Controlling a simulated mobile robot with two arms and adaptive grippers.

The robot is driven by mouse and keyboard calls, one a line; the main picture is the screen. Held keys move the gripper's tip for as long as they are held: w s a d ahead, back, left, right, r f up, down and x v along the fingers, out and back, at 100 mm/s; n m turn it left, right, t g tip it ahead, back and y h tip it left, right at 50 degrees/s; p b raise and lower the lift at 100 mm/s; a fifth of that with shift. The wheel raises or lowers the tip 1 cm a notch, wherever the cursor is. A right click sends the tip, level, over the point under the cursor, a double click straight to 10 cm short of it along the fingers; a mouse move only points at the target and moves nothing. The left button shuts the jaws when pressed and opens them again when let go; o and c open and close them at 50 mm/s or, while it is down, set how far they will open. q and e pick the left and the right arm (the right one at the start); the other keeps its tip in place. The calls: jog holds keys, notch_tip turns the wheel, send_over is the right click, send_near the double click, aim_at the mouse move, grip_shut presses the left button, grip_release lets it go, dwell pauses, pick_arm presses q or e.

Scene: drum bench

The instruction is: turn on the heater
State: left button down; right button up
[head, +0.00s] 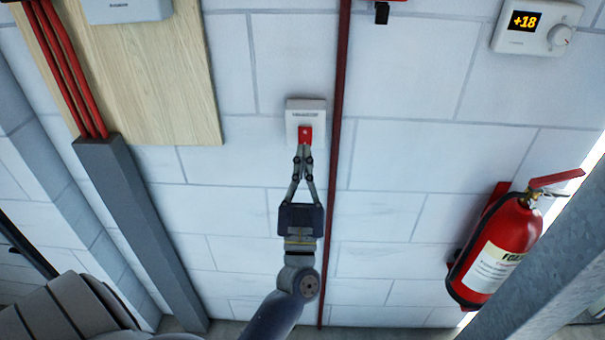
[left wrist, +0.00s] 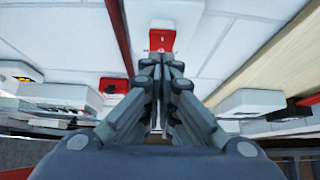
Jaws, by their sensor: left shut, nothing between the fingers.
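A small white wall switch box (head: 306,108) with a red rocker (head: 305,133) is mounted on the white block wall in the head view. My left gripper (head: 304,150) is shut and empty, with its fingertips at the lower part of the red rocker; I cannot tell whether they touch it. In the left wrist view the red rocker (left wrist: 161,42) shows just beyond the closed fingertips (left wrist: 157,62), and the white box (left wrist: 163,12) surrounds it. A white thermostat (head: 536,27) at the upper right reads +18 and has a round knob. My right gripper is not in view.
A red pipe (head: 338,160) runs vertically just right of the switch box. A wooden panel (head: 165,80) and grey conduit (head: 140,225) are on the left. A red fire extinguisher (head: 497,245) hangs at the right. The wall below the switch is bare.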

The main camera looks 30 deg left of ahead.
pick_arm(q)
jog(key=shift+w+a+f, duration=0.15)
jog(key=shift+w+a, duration=0.3)
jog(key=shift+w, duration=0.25)
jog(key=b, duration=0.1)
jog(key=f+b, duration=0.1)
jog(key=b, duration=0.1)
jog(key=shift+w+a+t, duration=0.15)
jog(key=shift+w+t, duration=0.15)
jog(key=shift+t, duration=0.1)
jog(key=shift+r, duration=0.25)
jog(key=shift+w, duration=0.1)
